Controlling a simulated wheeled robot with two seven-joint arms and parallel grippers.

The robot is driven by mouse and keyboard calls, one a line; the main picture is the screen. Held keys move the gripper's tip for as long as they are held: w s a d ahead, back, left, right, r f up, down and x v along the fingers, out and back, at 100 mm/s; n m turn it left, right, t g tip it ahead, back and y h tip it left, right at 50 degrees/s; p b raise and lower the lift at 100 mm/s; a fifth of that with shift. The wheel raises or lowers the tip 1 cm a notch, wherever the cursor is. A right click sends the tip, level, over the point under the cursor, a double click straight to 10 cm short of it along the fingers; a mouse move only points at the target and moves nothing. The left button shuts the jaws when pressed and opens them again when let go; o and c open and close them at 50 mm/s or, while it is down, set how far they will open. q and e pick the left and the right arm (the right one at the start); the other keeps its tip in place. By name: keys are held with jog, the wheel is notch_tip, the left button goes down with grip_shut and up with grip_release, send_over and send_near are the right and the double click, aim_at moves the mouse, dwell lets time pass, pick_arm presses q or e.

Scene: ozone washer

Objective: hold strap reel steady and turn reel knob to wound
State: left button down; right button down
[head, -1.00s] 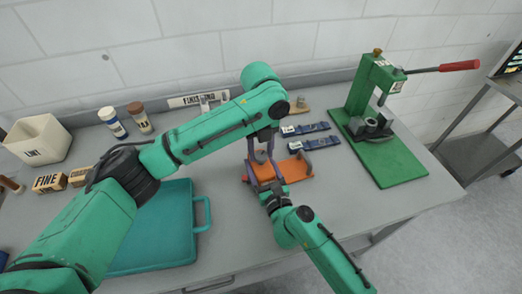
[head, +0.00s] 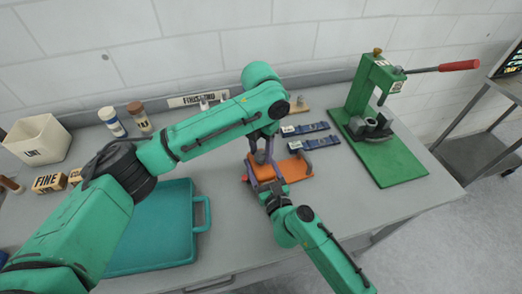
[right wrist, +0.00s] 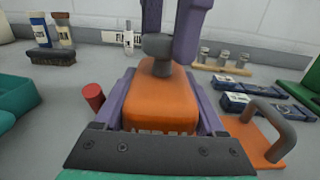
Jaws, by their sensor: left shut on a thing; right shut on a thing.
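The strap reel shows as an orange block (head: 264,173) on the bench, with a grey round knob (right wrist: 157,45) on its top. My right gripper (head: 271,186) is shut on the orange block, its purple fingers along both sides in the right wrist view (right wrist: 163,112). My left gripper (head: 262,155) comes down from above with its purple fingers on either side of the knob, shut on it. The fingers partly hide the knob. An orange plate with a grey bent handle (right wrist: 270,128) lies beside the block on the right.
A green press (head: 385,130) with a red-tipped lever stands at the right. Two blue straps (head: 312,135) lie behind the reel. A teal tray (head: 150,225) is at the left, near a white bin (head: 38,138). A red cylinder (right wrist: 93,97) stands left of the reel.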

aim_at(261, 154)
pick_arm(q)
jog(key=shift+s+f+m, duration=0.1)
jog(key=shift+s+m, duration=0.05)
jog(key=shift+m, duration=1.55)
pick_arm(e)
jog(key=shift+w+d+f, duration=0.1)
jog(key=shift+d, duration=0.1)
pick_arm(q)
jog(key=shift+a, duration=0.1)
jog(key=shift+c, duration=1.7)
grip_release()
pick_arm(e)
jog(key=shift+a, duration=0.1)
pick_arm(q)
jog(key=shift+r, duration=0.25)
pick_arm(e)
jog(key=shift+a, duration=0.1)
pick_arm(q)
notch_tip(261, 154, up, 12)
jog(key=shift+f, duration=0.2)
